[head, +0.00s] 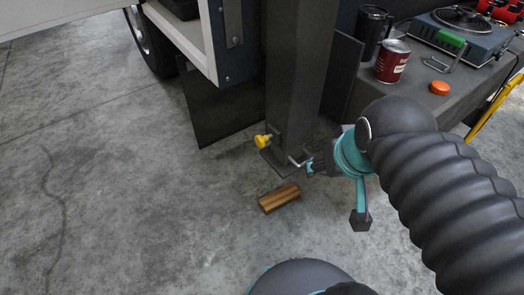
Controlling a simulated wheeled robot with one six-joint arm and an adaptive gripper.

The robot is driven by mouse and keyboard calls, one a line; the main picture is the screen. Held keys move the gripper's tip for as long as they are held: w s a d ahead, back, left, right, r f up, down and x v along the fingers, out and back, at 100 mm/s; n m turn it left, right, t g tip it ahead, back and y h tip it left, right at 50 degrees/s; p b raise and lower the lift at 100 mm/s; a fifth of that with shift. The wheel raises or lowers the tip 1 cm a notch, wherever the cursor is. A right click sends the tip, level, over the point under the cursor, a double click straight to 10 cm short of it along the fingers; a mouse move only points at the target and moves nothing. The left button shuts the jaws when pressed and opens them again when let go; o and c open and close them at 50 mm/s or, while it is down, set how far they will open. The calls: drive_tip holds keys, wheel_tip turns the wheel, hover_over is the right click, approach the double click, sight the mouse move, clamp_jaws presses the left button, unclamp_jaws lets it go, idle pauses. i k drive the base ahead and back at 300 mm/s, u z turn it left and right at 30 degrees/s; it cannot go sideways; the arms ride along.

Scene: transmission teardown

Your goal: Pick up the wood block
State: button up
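The wood block (279,198) lies flat on the grey concrete floor, just in front of the foot of a dark metal post. It is brown with lighter and darker stripes, and all of it shows. My gripper (334,195), teal with dark fingertips, is to the right of the block in the picture. Its two fingers are spread wide apart with nothing between them. It appears to be above the floor and apart from the block.
The dark post (296,85) with a yellow knob (262,141) stands close behind the block. A dark flap (222,108) hangs by a wheel (150,42). A bench with a red can (392,62) and an orange cap (439,88) is at upper right. The floor at left is clear.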

sight(273, 201)
drive_tip(key=u, duration=1.85)
drive_tip(key=k, duration=0.4)
drive_tip(key=z, duration=0.9)
